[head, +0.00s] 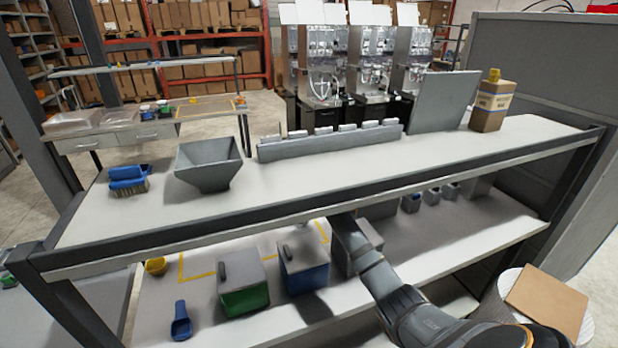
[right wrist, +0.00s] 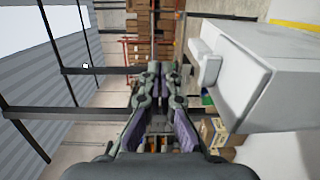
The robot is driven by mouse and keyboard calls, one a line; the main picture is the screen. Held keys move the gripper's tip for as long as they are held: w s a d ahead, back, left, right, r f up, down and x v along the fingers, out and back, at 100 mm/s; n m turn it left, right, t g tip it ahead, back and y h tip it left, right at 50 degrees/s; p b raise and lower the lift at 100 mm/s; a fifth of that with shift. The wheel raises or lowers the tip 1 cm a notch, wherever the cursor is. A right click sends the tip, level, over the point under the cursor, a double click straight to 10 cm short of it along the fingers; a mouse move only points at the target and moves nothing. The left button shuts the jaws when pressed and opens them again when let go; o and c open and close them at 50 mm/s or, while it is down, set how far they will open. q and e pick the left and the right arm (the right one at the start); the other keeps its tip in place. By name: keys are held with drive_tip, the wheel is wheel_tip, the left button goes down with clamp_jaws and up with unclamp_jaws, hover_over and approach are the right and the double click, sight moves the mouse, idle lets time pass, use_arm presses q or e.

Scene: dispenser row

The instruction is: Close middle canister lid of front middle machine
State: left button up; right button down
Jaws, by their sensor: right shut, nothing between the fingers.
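Three silver dispensing machines stand in the background of the head view. The middle machine (head: 371,55) has pale upright panels (head: 370,13) at its top that look like raised lids. Its individual canisters are too small to tell apart. My right arm comes in from the lower right in the head view and reaches in under the worktop; its gripper is hidden there. In the right wrist view my right gripper (right wrist: 160,72) is shut and empty. It is far from the machines in the head view. My left gripper is not in view.
The worktop (head: 300,205) carries a grey hopper (head: 209,163), a blue brush (head: 128,180), a grey rack (head: 330,142), an upright grey panel (head: 443,101) and a cardboard box (head: 491,106). Lidded green (head: 243,283) and blue (head: 304,262) bins stand below. A pale box (right wrist: 260,80) is beside the gripper.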

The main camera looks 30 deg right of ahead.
drive_tip(key=v, duration=1.2)
